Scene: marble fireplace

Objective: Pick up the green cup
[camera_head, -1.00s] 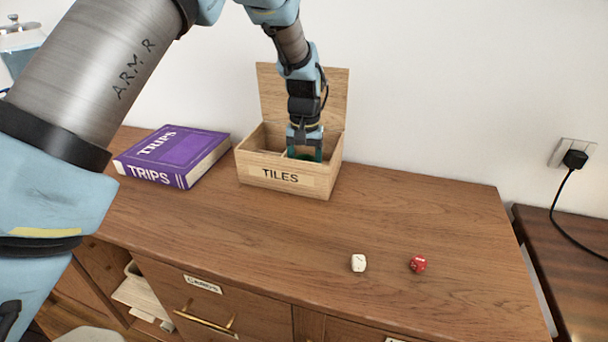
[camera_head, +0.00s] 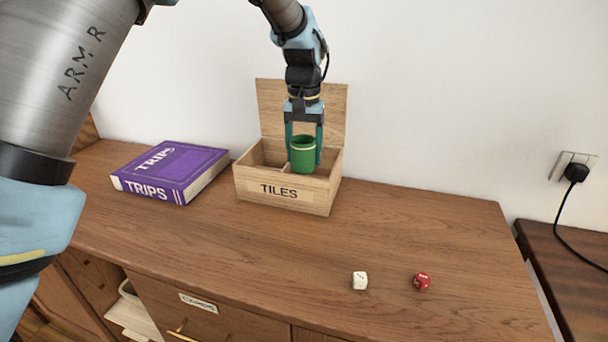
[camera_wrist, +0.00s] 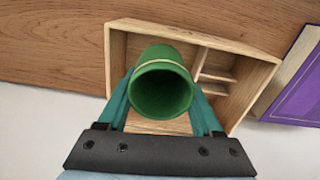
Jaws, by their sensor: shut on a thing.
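The green cup (camera_head: 303,156) is upright between the fingers of my gripper (camera_head: 304,150) in the head view. My gripper is shut on it, with one finger on each side. The cup is at the right part of the open wooden box labelled TILES (camera_head: 246,187), its rim and most of its body above the box's front wall. In the wrist view the cup (camera_wrist: 160,85) shows its open mouth, empty inside, between the two teal fingers, with the box (camera_wrist: 118,50) below it.
The box lid (camera_head: 330,105) stands open behind the gripper. A purple book titled TRIPS (camera_head: 170,170) lies left of the box. A white die (camera_head: 360,281) and a red die (camera_head: 422,282) lie near the front edge. The dresser top right of the box is clear.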

